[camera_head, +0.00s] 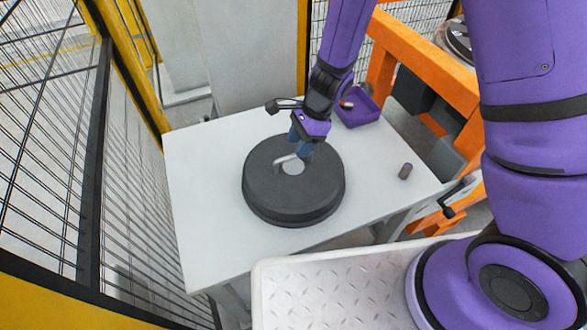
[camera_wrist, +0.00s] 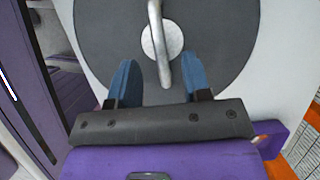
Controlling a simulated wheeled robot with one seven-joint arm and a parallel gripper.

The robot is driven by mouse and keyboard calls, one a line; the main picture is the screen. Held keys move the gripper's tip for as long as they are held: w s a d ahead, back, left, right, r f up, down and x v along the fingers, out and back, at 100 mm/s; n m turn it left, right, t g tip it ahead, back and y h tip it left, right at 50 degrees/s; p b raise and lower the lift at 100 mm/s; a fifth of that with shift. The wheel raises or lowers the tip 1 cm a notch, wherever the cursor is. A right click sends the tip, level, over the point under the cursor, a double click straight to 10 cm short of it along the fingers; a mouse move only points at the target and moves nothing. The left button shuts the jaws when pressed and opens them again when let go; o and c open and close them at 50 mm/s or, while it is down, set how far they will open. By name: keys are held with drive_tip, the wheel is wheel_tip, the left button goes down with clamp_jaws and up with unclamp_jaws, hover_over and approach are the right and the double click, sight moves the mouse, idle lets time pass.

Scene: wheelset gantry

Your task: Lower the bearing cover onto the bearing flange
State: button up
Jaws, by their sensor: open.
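The bearing cover (camera_head: 262,200) is a dark grey round disc with a pale round centre and a metal bar handle (camera_head: 284,158). It lies flat on the white table. My gripper (camera_head: 300,147) is above the cover's far part, beside the handle. In the wrist view the cover (camera_wrist: 105,35) fills the upper middle. My gripper's blue fingers (camera_wrist: 160,72) are open there, and the near end of the handle (camera_wrist: 158,40) shows between them. Contact with the handle cannot be told. I cannot clearly identify the bearing flange; a round metal part (camera_head: 458,40) is partly visible at the top right.
The white table (camera_head: 205,220) has free room left of the cover. A purple tray (camera_head: 358,108) stands at its back right, and a small grey cylinder (camera_head: 405,171) at its right. An orange frame (camera_head: 425,62) stands beyond. Mesh fencing (camera_head: 140,210) borders the left.

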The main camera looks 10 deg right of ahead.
sight(293, 168)
drive_tip(key=shift+x, duration=2.5)
drive_tip(key=shift+d, duration=0.1)
clamp_jaws()
